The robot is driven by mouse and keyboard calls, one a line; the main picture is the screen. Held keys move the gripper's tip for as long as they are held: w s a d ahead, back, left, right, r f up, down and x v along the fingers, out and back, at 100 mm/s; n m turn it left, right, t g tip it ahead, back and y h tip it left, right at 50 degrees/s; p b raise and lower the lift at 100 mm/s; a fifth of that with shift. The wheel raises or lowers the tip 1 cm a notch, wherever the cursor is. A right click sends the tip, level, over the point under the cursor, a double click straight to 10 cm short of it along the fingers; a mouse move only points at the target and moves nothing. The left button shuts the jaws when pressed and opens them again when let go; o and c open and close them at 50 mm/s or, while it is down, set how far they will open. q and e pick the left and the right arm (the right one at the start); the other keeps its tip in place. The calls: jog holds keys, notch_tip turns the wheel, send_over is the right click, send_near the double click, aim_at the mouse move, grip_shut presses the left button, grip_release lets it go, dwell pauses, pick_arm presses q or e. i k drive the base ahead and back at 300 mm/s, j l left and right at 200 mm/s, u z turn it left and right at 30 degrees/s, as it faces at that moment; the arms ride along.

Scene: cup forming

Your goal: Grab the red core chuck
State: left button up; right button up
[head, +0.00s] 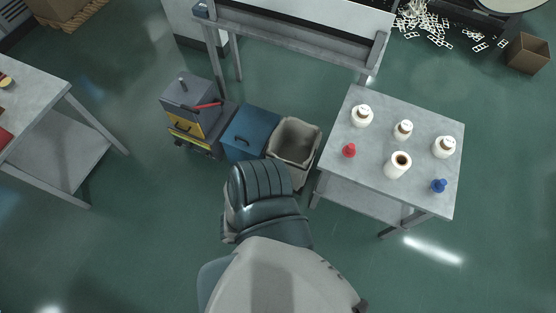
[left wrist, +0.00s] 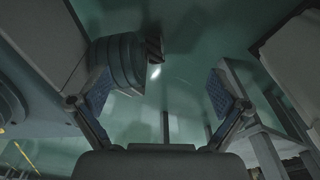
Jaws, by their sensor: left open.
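The red core chuck (head: 349,150) stands on the grey table (head: 376,178) at the right of the head view, near its left edge. A similar blue piece (head: 439,186) stands near the table's front right corner. My left gripper (left wrist: 160,90) shows in the left wrist view with its two blue-padded fingers wide apart and nothing between them. The red core chuck cannot be made out in that view. Neither gripper shows in the head view, so the left gripper's distance from the chuck is unclear.
Several white bottles (head: 361,116) and a white roll (head: 397,165) stand around the chuck. A waste bin (head: 306,133), a blue box (head: 249,128) and a toolbox cart (head: 186,132) stand left of the table. Another table (head: 40,84) is far left. Green floor between is open.

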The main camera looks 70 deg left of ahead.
aim_at(349, 151)
jog(key=u, duration=1.6)
